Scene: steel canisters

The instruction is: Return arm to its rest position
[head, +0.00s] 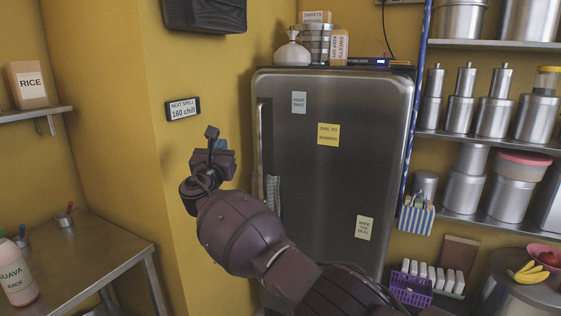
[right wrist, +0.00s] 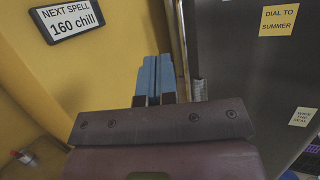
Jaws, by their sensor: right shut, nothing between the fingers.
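My right arm reaches up from the bottom of the head view in front of the fridge. Its gripper (head: 221,145) is raised near the fridge's left edge, apart from the wall as far as I can tell. In the right wrist view the two blue fingers (right wrist: 155,78) are together with nothing between them. My left gripper is not in either view.
The closed steel fridge (head: 340,170) stands behind my arm. A sign reading 160 chill (head: 183,109) hangs on the yellow wall. A steel table (head: 75,262) is at left, with a guava juice bottle (head: 15,275). Shelves with steel canisters (head: 494,117) stand at right.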

